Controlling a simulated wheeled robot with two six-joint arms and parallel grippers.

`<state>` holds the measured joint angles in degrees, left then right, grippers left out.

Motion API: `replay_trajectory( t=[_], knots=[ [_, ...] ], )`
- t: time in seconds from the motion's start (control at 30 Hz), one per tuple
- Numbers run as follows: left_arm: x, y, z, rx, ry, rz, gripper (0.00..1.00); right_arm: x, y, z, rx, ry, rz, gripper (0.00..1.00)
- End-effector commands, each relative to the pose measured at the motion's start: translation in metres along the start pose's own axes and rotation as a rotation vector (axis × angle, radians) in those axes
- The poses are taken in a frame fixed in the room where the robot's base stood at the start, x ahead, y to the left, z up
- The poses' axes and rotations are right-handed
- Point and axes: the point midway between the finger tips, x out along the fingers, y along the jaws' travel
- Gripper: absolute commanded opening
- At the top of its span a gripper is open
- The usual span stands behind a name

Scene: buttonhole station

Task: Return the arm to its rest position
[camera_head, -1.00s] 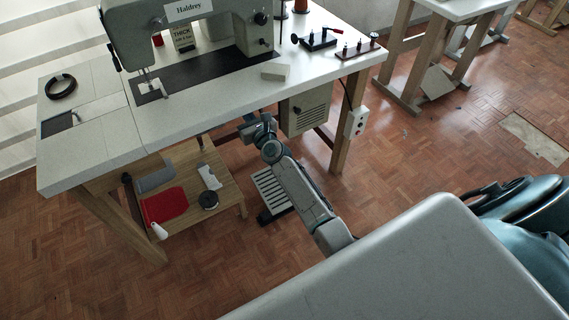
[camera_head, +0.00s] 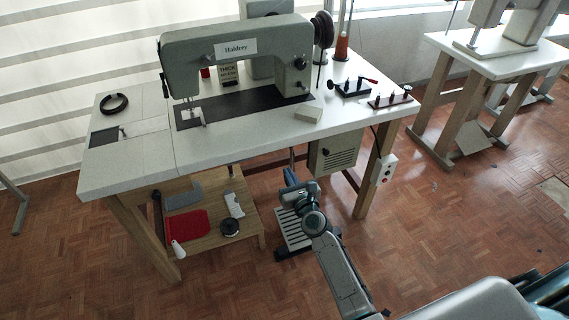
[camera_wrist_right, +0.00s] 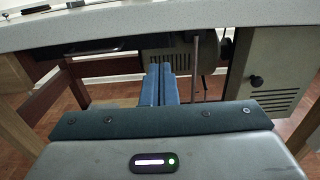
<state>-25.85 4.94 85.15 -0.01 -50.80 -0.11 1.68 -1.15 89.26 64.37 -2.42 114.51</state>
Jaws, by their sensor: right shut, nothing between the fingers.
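My right gripper (camera_head: 289,176) is in front of the sewing table's front edge, below the tabletop and over the foot pedal. In the right wrist view its two blue fingers (camera_wrist_right: 160,84) lie side by side, shut, with nothing between them. The underside and front edge of the white tabletop (camera_wrist_right: 200,14) cross the top of that view. My left gripper does not show.
The sewing table (camera_head: 150,158) carries a grey sewing machine (camera_head: 235,55). A motor box (camera_head: 335,155) hangs under it and a switch box (camera_head: 388,168) is on its right leg. A slatted pedal (camera_head: 292,232) stands on the floor. Open floor lies right.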

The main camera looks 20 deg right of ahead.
Motion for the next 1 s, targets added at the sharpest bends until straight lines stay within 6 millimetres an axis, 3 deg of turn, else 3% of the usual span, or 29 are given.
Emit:
replay_trajectory(
  t=[0.13, 0.37, 0.5, 0.57, 0.67, 0.77, 0.87, 1.0],
  knots=[
    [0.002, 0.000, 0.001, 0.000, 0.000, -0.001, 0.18, -0.015, 0.000, 0.000, 0.000, 0.000, 0.000, 0.00],
    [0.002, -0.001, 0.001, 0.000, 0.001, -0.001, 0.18, -0.020, 0.000, 0.000, 0.000, 0.000, 0.000, 0.00],
    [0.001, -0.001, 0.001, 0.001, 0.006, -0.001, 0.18, -0.026, 0.001, -0.019, -0.099, 0.042, 0.014, 0.00],
    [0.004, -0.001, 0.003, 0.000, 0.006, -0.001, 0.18, -0.034, 0.002, -0.042, -0.223, 0.093, 0.037, 0.00],
    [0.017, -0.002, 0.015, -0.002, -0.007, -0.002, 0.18, -0.060, 0.004, -0.100, -0.536, 0.212, 0.119, 0.00],
    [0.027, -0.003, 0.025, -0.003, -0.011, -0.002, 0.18, -0.099, 0.004, -0.166, -0.899, 0.336, 0.263, 0.00],
    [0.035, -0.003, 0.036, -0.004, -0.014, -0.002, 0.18, -0.147, 0.001, -0.227, -1.239, 0.429, 0.450, 0.00],
    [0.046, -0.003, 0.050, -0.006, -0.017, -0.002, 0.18, -0.226, -0.009, -0.300, -1.658, 0.501, 0.781, 0.00]
  ],
)
